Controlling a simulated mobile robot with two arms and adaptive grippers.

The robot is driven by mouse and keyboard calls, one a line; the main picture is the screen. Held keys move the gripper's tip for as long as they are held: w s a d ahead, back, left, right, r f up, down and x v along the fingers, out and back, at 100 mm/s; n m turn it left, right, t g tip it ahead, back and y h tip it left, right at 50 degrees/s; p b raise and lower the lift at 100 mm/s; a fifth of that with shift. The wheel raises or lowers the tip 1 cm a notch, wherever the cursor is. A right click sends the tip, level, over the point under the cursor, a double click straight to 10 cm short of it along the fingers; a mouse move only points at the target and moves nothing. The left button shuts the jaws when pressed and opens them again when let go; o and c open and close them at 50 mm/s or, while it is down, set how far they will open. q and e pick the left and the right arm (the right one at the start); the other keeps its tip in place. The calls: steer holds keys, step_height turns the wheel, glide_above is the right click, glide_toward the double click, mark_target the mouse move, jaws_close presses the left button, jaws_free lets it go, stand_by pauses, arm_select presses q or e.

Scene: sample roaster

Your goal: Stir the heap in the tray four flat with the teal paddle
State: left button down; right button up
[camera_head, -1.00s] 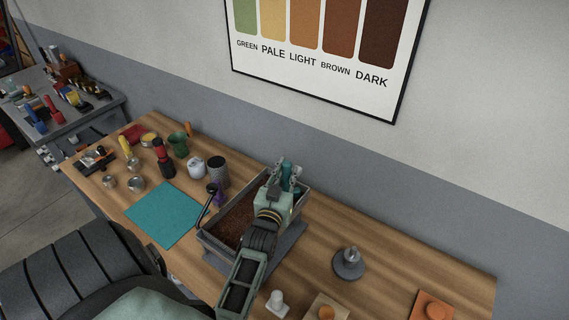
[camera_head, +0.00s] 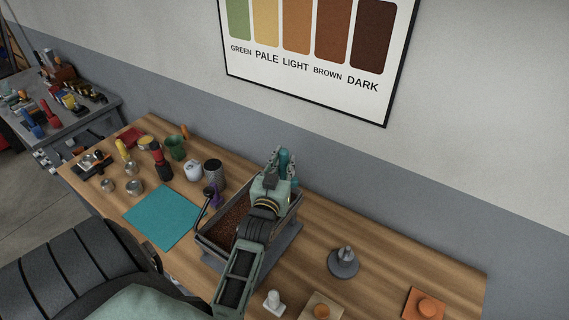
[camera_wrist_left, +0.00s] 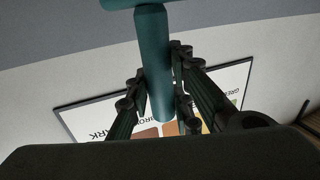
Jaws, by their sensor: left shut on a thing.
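My left gripper (camera_head: 284,171) is over the far right part of the grey tray (camera_head: 208,246), shut on the teal paddle (camera_head: 283,160). In the left wrist view the paddle's teal shaft (camera_wrist_left: 153,65) stands between the two dark fingers, with a crosspiece at the top of the picture. Brown beans (camera_head: 227,222) lie in the tray; my arm and gripper hide much of the tray's right side, so I cannot tell how flat the heap is there. Whether the paddle touches the beans is hidden. My right gripper is not in view.
A teal mat (camera_head: 163,216) lies left of the tray. A dark cup (camera_head: 214,173), a white jar (camera_head: 193,170) and a green cup (camera_head: 175,147) stand behind it. A grey weight-like piece (camera_head: 343,262) and an orange block (camera_head: 425,305) are at right, with bare wood between.

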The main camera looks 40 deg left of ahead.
arm_select(q)
steer(key=w+a+r+b, duration=0.1)
steer(key=w+r, duration=0.2)
steer(key=w, duration=0.7)
steer(key=shift+a, duration=0.15)
stand_by(0.4)
